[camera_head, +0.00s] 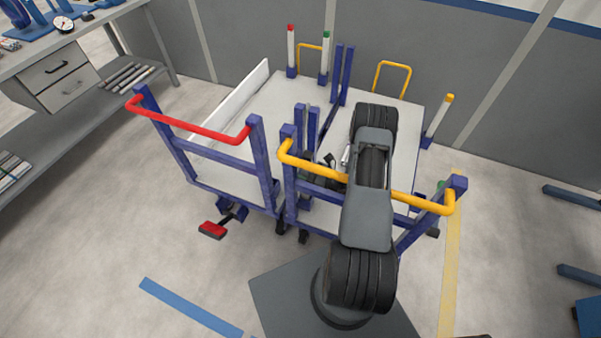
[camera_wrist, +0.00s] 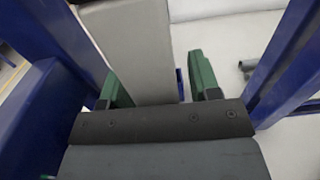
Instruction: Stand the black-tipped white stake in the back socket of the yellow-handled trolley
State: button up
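The yellow-handled trolley (camera_head: 405,193) stands in the middle of the head view, with my arm reaching over its handle. In the wrist view, a pale grey-white stake (camera_wrist: 140,50) passes between the two green fingers of my gripper (camera_wrist: 160,85). A narrow gap with blue behind it shows between the stake and the right finger, so the gripper looks open around the stake.
A red-handled trolley (camera_head: 190,128) stands close on the left. Red-tipped (camera_head: 291,52), green-tipped (camera_head: 325,58) and yellow-tipped (camera_head: 438,117) stakes stand around the decks. Blue posts (camera_head: 344,75) rise between. A workbench (camera_head: 75,65) is at the left; floor at lower left is mostly clear.

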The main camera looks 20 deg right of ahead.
jog(key=shift+o, duration=0.2)
jog(key=shift+s+d, duration=0.35)
jog(key=shift+d, duration=0.05)
jog(key=b+v, duration=0.1)
jog(key=v, duration=1.1)
jog(key=shift+s+d+b, duration=0.2)
jog(key=shift+s+b, duration=0.15)
